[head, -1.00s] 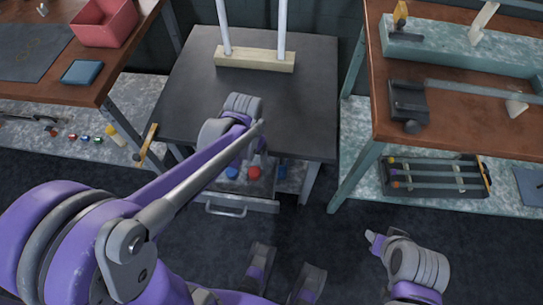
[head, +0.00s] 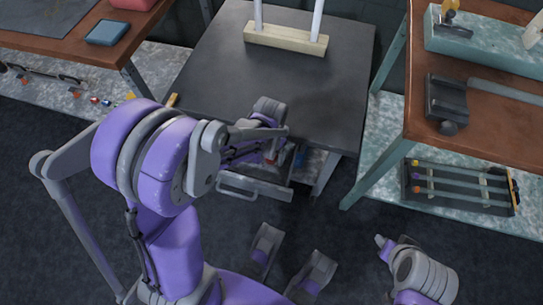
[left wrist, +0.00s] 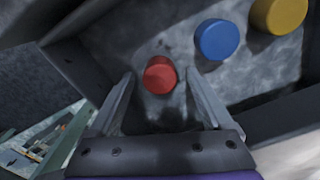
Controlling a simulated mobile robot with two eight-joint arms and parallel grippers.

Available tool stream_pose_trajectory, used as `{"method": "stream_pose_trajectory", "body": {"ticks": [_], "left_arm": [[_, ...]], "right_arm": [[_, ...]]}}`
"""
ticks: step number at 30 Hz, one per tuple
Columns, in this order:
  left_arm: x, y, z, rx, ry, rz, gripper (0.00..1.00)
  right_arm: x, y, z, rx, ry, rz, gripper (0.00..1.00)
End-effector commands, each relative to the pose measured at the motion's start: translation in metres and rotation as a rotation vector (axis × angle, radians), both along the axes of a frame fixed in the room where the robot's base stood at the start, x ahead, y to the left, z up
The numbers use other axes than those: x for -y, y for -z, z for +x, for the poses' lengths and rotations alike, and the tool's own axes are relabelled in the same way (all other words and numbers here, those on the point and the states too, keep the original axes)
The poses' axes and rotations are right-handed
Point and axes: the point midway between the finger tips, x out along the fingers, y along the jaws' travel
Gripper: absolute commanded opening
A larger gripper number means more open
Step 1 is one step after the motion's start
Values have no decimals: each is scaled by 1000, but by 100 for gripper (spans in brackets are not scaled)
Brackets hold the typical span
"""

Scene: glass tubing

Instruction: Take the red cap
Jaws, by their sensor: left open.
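The red cap (left wrist: 160,75) lies in the open drawer (left wrist: 235,75), and its round top faces the left wrist camera. My left gripper (left wrist: 159,84) is open, with one finger on each side of the red cap; I cannot tell whether they touch it. In the head view my left arm reaches down over the drawer (head: 252,188) and hides most of its inside. My right gripper (head: 384,243) is low at the right, away from the drawer; its jaws are too unclear to read.
A blue cap (left wrist: 217,39) and a yellow cap (left wrist: 279,14) lie right of the red cap. The drawer walls are close around the left gripper. Above the drawer is a dark table (head: 215,75) bearing a wooden block (head: 285,39) with upright tubes. A brown workbench (head: 490,115) stands right.

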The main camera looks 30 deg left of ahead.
Motion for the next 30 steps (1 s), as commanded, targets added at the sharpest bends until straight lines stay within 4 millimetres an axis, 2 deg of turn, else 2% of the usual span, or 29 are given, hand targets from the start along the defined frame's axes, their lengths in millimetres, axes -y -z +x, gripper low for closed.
{"method": "stream_pose_trajectory", "body": {"ticks": [7, 21, 30], "left_arm": [[0, 1, 0, 0, 0, 0, 84], [0, 1, 0, 0, 0, 0, 0], [0, -1, 0, 0, 0, 0, 0]], "right_arm": [[0, 0, 0, 0, 0, 0, 45], [0, 0, 0, 0, 0, 0, 45], [0, -1, 0, 0, 0, 0, 45]]}}
